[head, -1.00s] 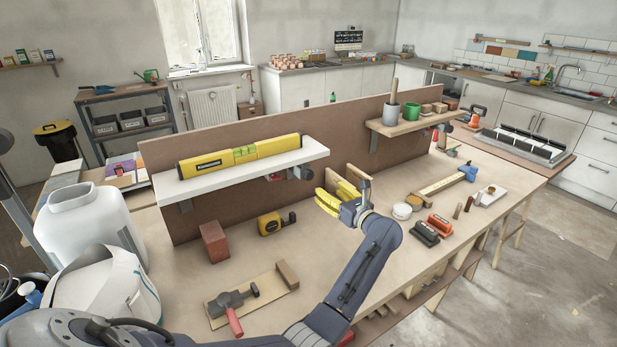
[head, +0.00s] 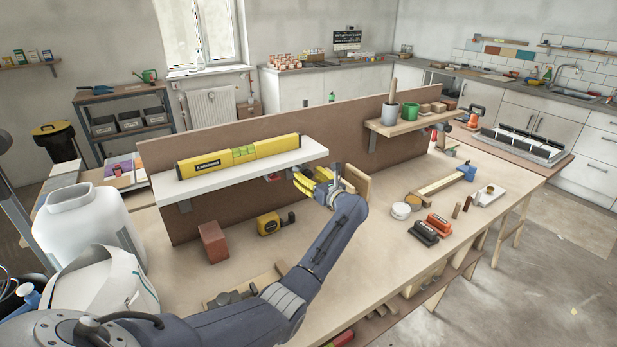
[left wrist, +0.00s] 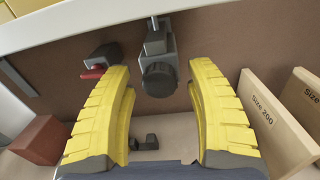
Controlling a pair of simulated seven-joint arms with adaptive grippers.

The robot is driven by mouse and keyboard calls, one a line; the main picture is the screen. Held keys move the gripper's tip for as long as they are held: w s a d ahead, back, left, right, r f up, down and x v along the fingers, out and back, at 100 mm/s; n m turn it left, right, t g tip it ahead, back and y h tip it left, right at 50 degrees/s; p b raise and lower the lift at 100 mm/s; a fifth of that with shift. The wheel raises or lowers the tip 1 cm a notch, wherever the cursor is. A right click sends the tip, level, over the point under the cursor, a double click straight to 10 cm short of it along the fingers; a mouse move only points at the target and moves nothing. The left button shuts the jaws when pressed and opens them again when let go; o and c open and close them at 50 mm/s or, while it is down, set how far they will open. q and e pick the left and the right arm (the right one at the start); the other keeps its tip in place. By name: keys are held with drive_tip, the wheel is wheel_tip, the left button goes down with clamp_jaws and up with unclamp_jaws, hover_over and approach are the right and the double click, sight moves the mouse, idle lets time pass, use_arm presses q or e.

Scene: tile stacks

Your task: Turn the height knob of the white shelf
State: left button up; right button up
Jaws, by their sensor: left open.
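The white shelf (head: 240,172) is fixed to the brown upright board and carries a yellow spirit level. In the left wrist view, the dark round height knob (left wrist: 158,80) sits below a grey bracket under the shelf. My left gripper (head: 308,181), with yellow fingers, is open under the shelf's right end and hides the knob in the head view. In the left wrist view, its fingers stand on either side of the knob, with gaps showing. I cannot tell how far the tips are from it. My right gripper is not in view.
A dark part with a red tip (left wrist: 94,72) is just left of the knob. Wooden boards, one marked "Size 200" (left wrist: 262,112), stand close to the right finger. A red block (head: 213,242) and yellow tape measure (head: 268,224) lie on the workbench.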

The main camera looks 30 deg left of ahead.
use_arm(q)
clamp_jaws()
idle(0.5)
drive_tip(key=shift+m, duration=0.3)
drive_tip(key=m, duration=0.2)
drive_tip(key=shift+m, duration=2.3)
unclamp_jaws()
